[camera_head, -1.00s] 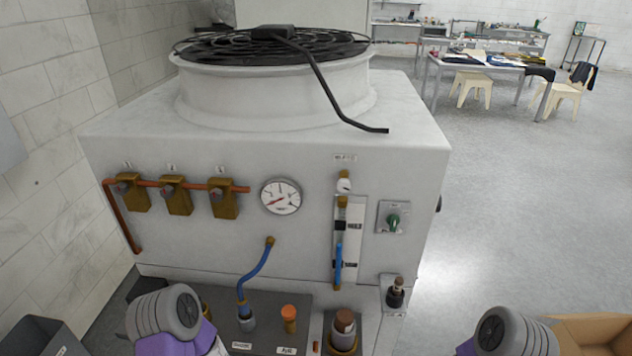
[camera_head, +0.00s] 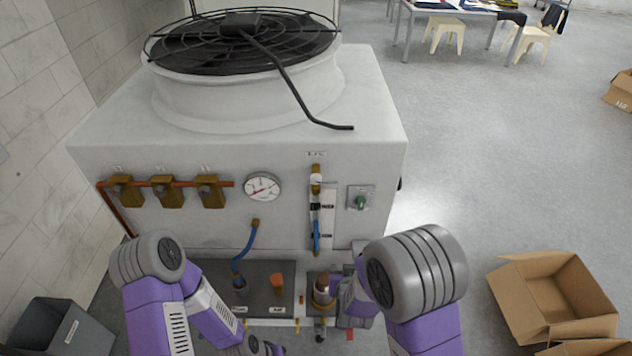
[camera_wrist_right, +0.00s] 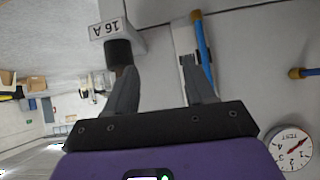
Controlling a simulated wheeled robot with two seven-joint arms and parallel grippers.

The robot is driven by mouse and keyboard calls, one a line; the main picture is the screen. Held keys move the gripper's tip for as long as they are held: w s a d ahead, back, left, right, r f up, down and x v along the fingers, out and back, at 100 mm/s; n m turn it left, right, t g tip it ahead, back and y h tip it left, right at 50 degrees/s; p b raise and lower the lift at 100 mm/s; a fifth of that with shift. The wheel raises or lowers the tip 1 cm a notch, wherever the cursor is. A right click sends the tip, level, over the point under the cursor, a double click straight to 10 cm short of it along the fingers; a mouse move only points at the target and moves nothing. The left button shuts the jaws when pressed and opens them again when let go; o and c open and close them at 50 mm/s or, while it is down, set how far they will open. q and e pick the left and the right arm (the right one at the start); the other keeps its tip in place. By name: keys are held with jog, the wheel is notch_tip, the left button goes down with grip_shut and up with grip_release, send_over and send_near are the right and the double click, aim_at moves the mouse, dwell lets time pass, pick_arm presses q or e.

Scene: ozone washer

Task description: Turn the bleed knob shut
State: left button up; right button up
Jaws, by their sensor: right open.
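The bleed knob (camera_head: 316,182) is a small white knob on a brass fitting, under a small label on the front of the white machine (camera_head: 230,225). It sits above the flow tube strip (camera_head: 328,215). I cannot make the knob out in the right wrist view. My right gripper (camera_wrist_right: 160,88) is open and empty, with its fingers pointing at the machine's front; one finger is near the black "16 A" part (camera_wrist_right: 118,52), the other near the strip with the blue hose (camera_wrist_right: 203,50).
A gauge (camera_head: 262,187) and brass valves on a copper pipe (camera_head: 180,184) are left of the knob. A green switch (camera_head: 360,202) is to its right. Bottles or fittings stand on the dark tray (camera_head: 262,270) below. An open cardboard box (camera_head: 550,295) lies on the floor at right.

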jog(key=w+a+r+t, duration=0.2)
jog(key=a+r+t, duration=0.2)
jog(key=r, duration=0.7)
jog(key=m+t, duration=0.1)
jog(key=t, duration=0.3)
send_near(316, 181)
jog(key=w, duration=0.8)
jog(key=shift+w+r, duration=0.15)
jog(key=shift+w, duration=0.05)
jog(key=shift+c, duration=0.4)
grip_shut()
